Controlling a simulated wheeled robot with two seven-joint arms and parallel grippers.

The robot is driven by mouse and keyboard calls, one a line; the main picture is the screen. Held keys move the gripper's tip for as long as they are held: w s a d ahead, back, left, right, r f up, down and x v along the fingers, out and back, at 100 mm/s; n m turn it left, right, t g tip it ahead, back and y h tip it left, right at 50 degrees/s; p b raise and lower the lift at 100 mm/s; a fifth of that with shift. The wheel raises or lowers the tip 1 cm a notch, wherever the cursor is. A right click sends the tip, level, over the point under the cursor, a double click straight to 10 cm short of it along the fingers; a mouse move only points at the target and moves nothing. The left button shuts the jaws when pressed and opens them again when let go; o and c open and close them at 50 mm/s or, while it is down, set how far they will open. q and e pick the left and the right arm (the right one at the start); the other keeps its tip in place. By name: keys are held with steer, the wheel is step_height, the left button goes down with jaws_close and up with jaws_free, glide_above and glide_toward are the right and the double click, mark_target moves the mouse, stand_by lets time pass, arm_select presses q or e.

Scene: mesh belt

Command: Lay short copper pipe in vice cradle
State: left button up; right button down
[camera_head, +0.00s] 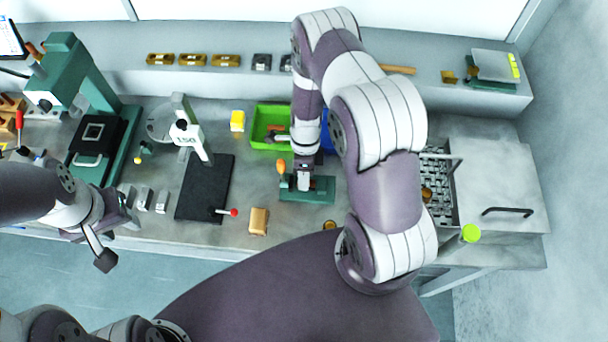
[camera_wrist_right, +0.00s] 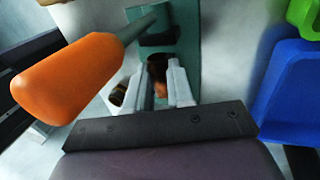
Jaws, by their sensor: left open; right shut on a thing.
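The green vice (camera_head: 318,195) with its orange handle (camera_head: 281,167) stands on the bench under my right gripper (camera_head: 303,182). In the right wrist view the vice (camera_wrist_right: 185,50) lies just beyond the white fingertips (camera_wrist_right: 156,88), with the orange handle (camera_wrist_right: 65,80) close on the left. The right gripper is shut on the short copper pipe (camera_wrist_right: 157,70), whose brown surface shows between the fingers. Another brown patch shows left of the left finger. Whether the pipe touches the cradle cannot be told. My left gripper (camera_head: 112,235) is open and empty off the bench's front edge.
A green bin (camera_head: 262,125) and a blue bin (camera_wrist_right: 285,100) stand behind the vice. A mesh belt (camera_head: 440,205) is on the right, partly behind my arm.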

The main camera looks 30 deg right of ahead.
steer(key=shift+w+f, duration=0.1)
steer(key=shift+f, duration=0.15)
steer(key=c, duration=0.9)
jaws_free()
steer(key=b+v, duration=0.3)
steer(key=v, duration=0.9)
steer(key=shift+r+b, duration=0.3)
steer(key=shift+r, duration=0.1)
